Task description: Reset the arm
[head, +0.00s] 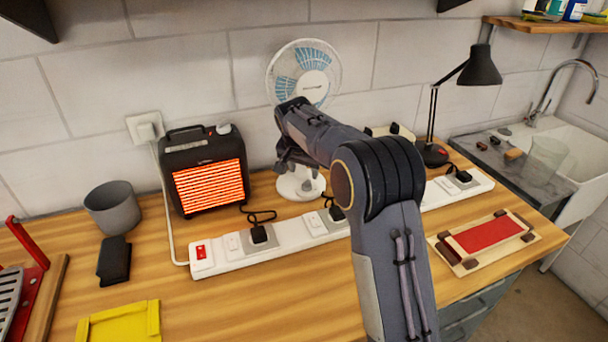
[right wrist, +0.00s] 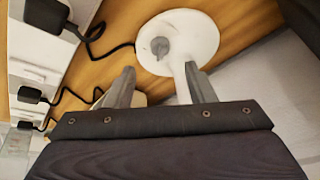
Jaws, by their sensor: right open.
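My right arm reaches forward over the middle of the bench. Its gripper (head: 290,160) is near the white desk fan (head: 303,75), in front of the fan's stem and above its base. In the right wrist view my right gripper (right wrist: 161,88) shows two separated fingers with nothing between them except the view of the fan base (right wrist: 178,42) beyond. Whether a finger touches the fan cannot be told. My left gripper is not in view.
A long white power strip (head: 285,238) with black plugs crosses the bench under my arm. A heater (head: 205,172) glows orange at left. A grey cup (head: 113,208), black lamp (head: 480,68), red-centred tray (head: 487,235) and sink (head: 555,150) stand around.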

